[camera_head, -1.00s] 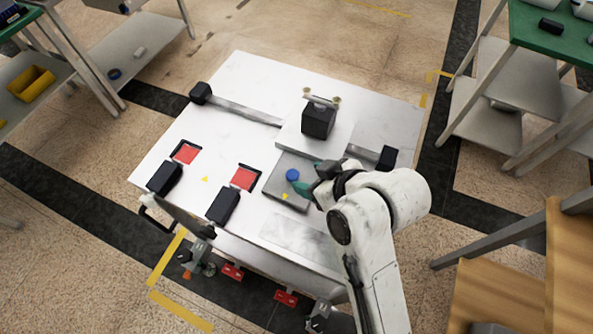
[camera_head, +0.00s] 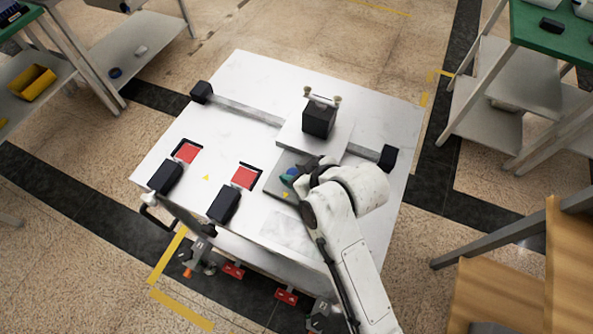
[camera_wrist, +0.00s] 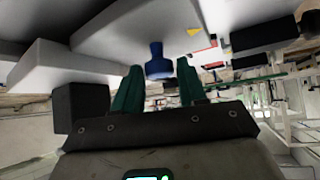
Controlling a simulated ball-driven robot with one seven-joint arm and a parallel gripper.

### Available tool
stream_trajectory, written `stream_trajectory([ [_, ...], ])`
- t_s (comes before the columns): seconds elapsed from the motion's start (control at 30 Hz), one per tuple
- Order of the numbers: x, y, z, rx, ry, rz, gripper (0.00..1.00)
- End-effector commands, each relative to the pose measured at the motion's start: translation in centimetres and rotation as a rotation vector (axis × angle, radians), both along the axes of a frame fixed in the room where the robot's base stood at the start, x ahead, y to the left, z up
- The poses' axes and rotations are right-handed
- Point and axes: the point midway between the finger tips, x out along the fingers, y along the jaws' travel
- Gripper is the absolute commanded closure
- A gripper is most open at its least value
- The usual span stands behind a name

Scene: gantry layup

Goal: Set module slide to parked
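The module slide is a pale carriage (camera_head: 330,143) on a long metal rail (camera_head: 245,107). It carries a black block (camera_head: 319,120) and sits right of the rail's middle. A grey plate (camera_head: 278,187) adjoins its near side and bears a blue knob (camera_head: 291,171). My gripper (camera_head: 295,174) is low over this plate, at the knob. In the wrist view, the blue knob (camera_wrist: 157,61) stands centred between the green fingertips (camera_wrist: 159,70). The fingers look apart, with a thin gap at the right; I cannot tell whether they touch it.
Black end blocks stand at the rail's left end (camera_head: 201,92) and right end (camera_head: 388,157). Two red pads (camera_head: 187,152) (camera_head: 245,176) with black blocks (camera_head: 165,177) (camera_head: 224,205) lie on the white table (camera_head: 160,140) at left. Shelves flank the table.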

Motion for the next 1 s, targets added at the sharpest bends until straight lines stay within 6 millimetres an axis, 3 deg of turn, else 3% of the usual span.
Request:
stream_trajectory([
  [0.07,0.0,0.0,0.0,0.0,0.0,0.0,0.67],
  [0.4,0.0,0.0,0.0,0.0,0.0,0.0,0.99],
  [0.77,0.1,0.2,0.0,0.0,0.0,0.0,1.0],
  [1.0,1.2,3.4,0.1,-0.002,-0.004,0.007,1.0],
])
